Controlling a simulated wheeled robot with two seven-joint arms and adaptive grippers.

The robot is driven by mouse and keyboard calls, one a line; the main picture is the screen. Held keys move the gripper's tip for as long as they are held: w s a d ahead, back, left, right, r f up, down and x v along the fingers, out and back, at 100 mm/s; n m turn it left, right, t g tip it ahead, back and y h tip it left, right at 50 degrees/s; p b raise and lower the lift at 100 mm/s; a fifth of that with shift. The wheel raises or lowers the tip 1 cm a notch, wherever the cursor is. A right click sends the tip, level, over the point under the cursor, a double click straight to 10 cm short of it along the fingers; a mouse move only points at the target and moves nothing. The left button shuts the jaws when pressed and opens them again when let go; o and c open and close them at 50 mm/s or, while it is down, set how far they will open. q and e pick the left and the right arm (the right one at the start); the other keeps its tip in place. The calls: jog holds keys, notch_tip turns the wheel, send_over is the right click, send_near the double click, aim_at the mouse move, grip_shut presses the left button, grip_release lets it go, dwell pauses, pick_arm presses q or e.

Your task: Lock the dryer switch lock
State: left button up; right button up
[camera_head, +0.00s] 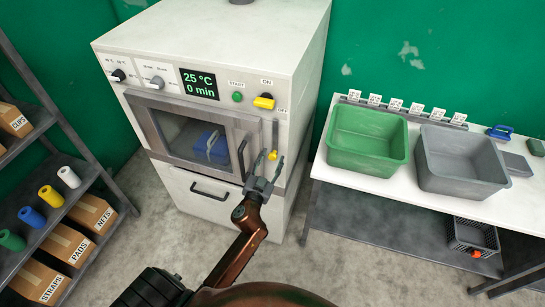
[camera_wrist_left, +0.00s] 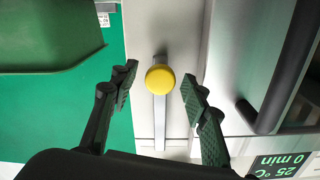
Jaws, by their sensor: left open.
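The dryer (camera_head: 225,30) is a white cabinet with a lit display (camera_head: 199,84) reading 25 °C and 0 min. A yellow switch (camera_head: 264,102) sits on its panel beside ON and OFF labels. Below it, a yellow round knob (camera_head: 272,155) is on a narrow upright metal bar (camera_head: 275,133), apparently the switch lock. The knob also shows in the left wrist view (camera_wrist_left: 160,77). My left gripper (camera_head: 266,168) is open at the knob; in the left wrist view its fingers (camera_wrist_left: 158,82) stand either side of it, with gaps on both sides. My right gripper is not in view.
The dryer door (camera_head: 158,118) is closed, its handle (camera_head: 242,158) just left of my gripper; a blue object (camera_head: 211,145) shows through the window. A table at right holds a green bin (camera_head: 367,154) and a grey bin (camera_head: 462,181). A shelf (camera_head: 105,213) stands left.

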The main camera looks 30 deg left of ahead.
pick_arm(q)
jog(key=shift+w+a, duration=0.2)
jog(key=shift+w, duration=0.45)
jog(key=shift+c, duration=0.7)
grip_shut()
